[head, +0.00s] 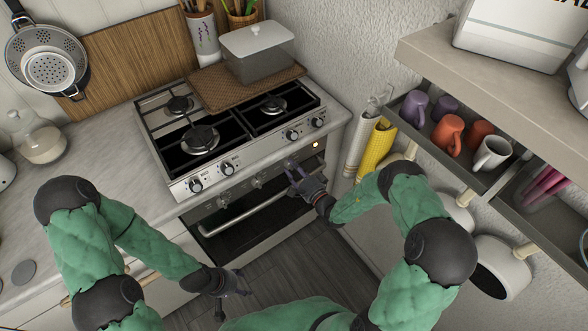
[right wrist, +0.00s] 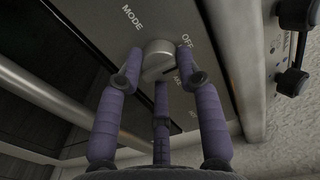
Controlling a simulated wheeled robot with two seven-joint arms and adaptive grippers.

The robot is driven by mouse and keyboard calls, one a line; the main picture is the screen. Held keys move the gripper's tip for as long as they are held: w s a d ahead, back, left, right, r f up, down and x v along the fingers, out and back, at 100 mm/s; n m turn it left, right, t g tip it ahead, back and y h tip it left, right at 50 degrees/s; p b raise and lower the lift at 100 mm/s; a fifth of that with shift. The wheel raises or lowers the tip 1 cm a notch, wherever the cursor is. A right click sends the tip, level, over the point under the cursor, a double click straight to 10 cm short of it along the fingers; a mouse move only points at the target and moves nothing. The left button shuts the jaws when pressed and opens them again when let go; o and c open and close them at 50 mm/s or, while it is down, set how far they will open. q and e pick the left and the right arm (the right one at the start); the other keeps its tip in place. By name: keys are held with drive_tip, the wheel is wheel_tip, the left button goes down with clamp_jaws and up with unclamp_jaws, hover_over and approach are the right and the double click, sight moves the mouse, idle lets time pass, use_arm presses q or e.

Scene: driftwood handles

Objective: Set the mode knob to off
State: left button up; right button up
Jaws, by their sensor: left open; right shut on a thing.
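The mode knob (right wrist: 158,55) is a round, light metal knob on the oven's dark panel in the right wrist view. "MODE" is printed to its left and "OFF" to its upper right, with more small markings below "OFF". A dark line shows on the knob's lower right side; its exact setting is hard to tell. My right gripper (right wrist: 160,68) is shut on the knob, its purple fingers around it. In the head view my right gripper (head: 296,176) is at the right end of the oven panel, partly hiding the knob. My left gripper (head: 233,292) is open and empty above the floor.
The oven door handle (head: 245,214) runs just below the panel. An open drawer (head: 459,149) with mugs juts out at right. The floor (head: 285,272) in front is clear.

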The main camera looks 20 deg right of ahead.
drive_tip(key=o, duration=1.1)
drive_tip(key=shift+d, duration=0.1)
drive_tip(key=shift+o, duration=0.2)
drive_tip(key=shift+s, duration=0.1)
drive_tip(key=v, duration=1.2)
